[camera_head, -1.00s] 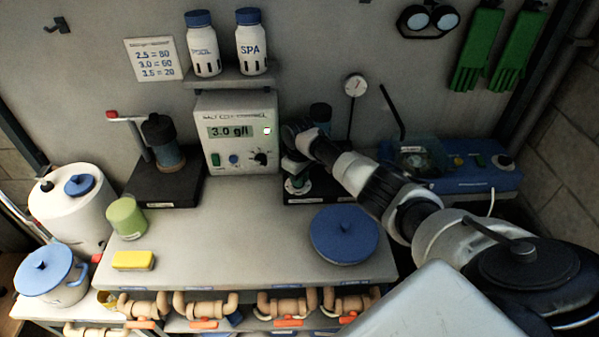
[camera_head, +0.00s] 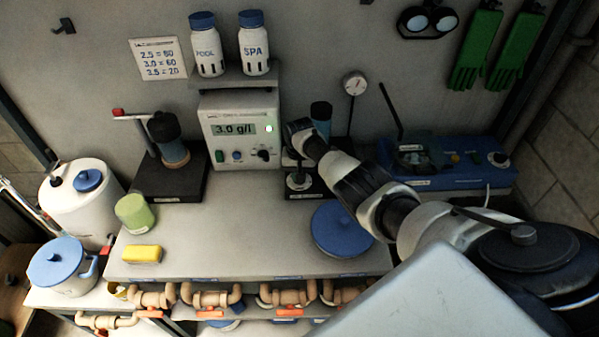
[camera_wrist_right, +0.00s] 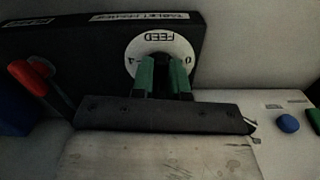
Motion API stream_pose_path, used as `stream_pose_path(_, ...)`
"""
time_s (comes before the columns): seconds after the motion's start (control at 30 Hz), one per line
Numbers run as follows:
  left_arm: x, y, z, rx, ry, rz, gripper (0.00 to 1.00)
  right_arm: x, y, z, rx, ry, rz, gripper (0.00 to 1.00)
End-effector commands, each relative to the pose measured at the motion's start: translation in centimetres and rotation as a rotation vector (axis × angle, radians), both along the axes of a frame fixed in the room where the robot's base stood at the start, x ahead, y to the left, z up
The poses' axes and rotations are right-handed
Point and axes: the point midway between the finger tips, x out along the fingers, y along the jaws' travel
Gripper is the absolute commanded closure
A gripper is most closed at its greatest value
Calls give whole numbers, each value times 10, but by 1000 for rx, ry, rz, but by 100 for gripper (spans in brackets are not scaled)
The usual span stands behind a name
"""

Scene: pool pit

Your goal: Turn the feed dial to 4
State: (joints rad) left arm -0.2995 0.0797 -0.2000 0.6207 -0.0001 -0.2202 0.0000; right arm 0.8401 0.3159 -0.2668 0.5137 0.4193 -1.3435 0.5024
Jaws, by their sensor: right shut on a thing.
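The feed dial is a white disc (camera_wrist_right: 165,48) on a black tablet feeder box (camera_wrist_right: 90,45) in the right wrist view. Its print appears upside down: FEED at the top, a 0 at the right and what looks like a 4 at the left. My right gripper (camera_wrist_right: 163,85) is shut on the dial's knob, its two green-faced fingers at the disc's centre. The knob's pointer and setting are hidden by the fingers. In the head view the right gripper (camera_head: 298,172) reaches the small black feeder in the middle. My left gripper is not in view.
The salt controller (camera_head: 240,130), reading 3.0 g/l, stands close left of the right gripper. A blue lid (camera_head: 346,230) lies below my right arm, and a blue unit (camera_head: 460,177) stands at the right. The middle of the bench (camera_head: 220,235) is clear.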

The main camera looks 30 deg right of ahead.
Motion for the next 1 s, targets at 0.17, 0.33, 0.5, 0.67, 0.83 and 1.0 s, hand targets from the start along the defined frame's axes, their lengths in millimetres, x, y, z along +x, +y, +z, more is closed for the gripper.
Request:
stream_pose_path(0.17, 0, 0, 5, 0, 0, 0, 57, 1, 1, 1, 1, -1, -169, 100)
stream_pose_path(0.33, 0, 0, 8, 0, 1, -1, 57, 2, 1, 1, 1, -2, -330, 100)
stream_pose_path(0.5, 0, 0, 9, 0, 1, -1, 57, 2, 2, 1, 0, -2, -491, 100)
stream_pose_path(0.67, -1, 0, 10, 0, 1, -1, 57, 3, 2, 1, 0, -2, -643, 100)
stream_pose_path(0.83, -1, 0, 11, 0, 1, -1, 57, 4, 1, 1, 0, -3, -804, 100)
stream_pose_path(1.0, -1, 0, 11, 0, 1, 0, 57, 5, 1, 1, -1, -3, -965, 100)
